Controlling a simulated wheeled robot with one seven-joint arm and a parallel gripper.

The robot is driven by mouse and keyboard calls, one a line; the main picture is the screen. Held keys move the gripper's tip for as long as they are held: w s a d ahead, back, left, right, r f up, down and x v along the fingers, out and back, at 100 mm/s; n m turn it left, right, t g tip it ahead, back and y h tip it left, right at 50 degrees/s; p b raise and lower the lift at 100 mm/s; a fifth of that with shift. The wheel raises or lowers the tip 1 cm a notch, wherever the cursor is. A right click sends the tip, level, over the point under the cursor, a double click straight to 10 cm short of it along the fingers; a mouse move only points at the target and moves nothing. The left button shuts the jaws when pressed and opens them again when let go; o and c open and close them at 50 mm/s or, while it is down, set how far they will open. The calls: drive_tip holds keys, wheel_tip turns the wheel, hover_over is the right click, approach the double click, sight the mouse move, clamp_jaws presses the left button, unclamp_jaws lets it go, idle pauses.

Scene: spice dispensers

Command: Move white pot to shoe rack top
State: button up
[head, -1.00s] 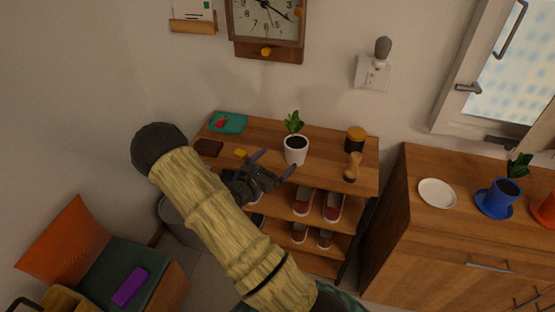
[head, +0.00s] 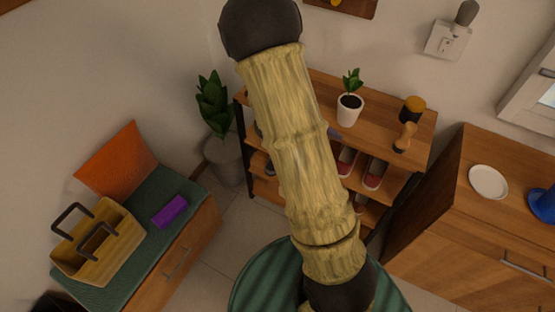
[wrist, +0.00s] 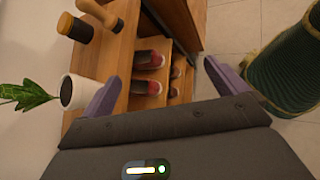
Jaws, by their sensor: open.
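The white pot (head: 349,110) with a green plant stands upright on the shoe rack top (head: 382,115). In the wrist view the pot (wrist: 75,92) is at the left, its plant pointing left. My gripper (wrist: 161,70) is open and empty. The pot lies just outside the left finger, not between the fingers; that finger partly overlaps it in the picture, and I cannot tell if they touch. In the head view my arm hides most of the gripper; only a small purple bit shows beside the rack.
A dark jar with a yellow lid (head: 412,109) and a wooden brush-like item (head: 404,137) stand right of the pot. Shoes (head: 375,172) fill the shelves below. A cabinet with a white plate (head: 488,182) is at right, a bench with a basket (head: 97,243) at left.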

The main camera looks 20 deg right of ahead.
drive_tip(key=s+a+r+m+t+y, duration=0.1)
drive_tip(key=a+r+m+t+y, duration=0.2)
drive_tip(key=a+m+y, duration=0.2)
drive_tip(key=s+a+r+m+t+y, duration=0.1)
drive_tip(key=a+r+m+y, duration=0.3)
drive_tip(key=a, duration=0.7)
drive_tip(key=shift+s+a+r+m+t+y, duration=0.15)
drive_tip(key=shift+a+r+m+t+y, duration=0.2)
drive_tip(key=shift+t, duration=0.55)
drive_tip(key=shift+f, duration=0.1)
